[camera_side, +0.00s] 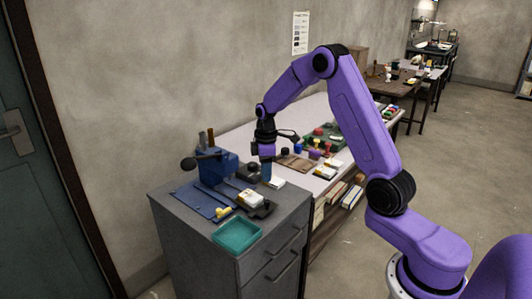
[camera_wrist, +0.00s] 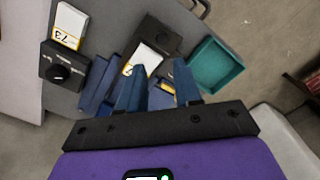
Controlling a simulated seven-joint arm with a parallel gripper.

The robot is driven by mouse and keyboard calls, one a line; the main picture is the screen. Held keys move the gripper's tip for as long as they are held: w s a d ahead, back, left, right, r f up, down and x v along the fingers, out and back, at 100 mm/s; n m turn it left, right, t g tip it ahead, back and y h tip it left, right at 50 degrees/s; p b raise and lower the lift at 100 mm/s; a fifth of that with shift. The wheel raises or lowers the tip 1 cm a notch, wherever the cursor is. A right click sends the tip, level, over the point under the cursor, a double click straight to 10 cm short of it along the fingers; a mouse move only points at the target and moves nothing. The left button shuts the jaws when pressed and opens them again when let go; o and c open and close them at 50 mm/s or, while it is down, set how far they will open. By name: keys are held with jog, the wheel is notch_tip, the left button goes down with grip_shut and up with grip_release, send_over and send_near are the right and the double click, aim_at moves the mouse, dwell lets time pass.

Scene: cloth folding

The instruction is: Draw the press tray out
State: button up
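A blue press (camera_side: 215,167) with a black-knobbed lever stands on the grey cabinet. Low blue plates (camera_side: 203,199) extend in front of it, with a small yellow knob (camera_side: 222,212) at the front end. I cannot tell clearly which plate is the press tray. My gripper (camera_side: 266,180) points down with blue fingers, above the cabinet top to the right of the press. In the wrist view, my gripper (camera_wrist: 160,68) has its fingers apart, with nothing held. A yellow piece (camera_wrist: 167,88) shows beyond them, and blue plates (camera_wrist: 97,85) are partly hidden by the left finger.
A black block with a white pad (camera_side: 250,198) sits beside the blue plates. An open teal tray (camera_side: 236,235) is at the cabinet's front edge. A black box with a knob (camera_wrist: 65,70) and a white block marked 73 (camera_wrist: 70,25) lie nearby. A cluttered bench (camera_side: 310,125) stands behind.

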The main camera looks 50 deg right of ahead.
notch_tip(320, 180, up, 7)
dwell(0.3)
jog(key=shift+f, duration=0.1)
jog(key=s+a+r+n, duration=0.2)
jog(key=s+a+r, duration=0.1)
jog(key=s+a, duration=1.25)
jog(key=s+a+n, duration=0.1)
jog(key=s, duration=1.8)
jog(key=shift+s+a+f+n, duration=0.3)
jog(key=shift+s+a, duration=0.1)
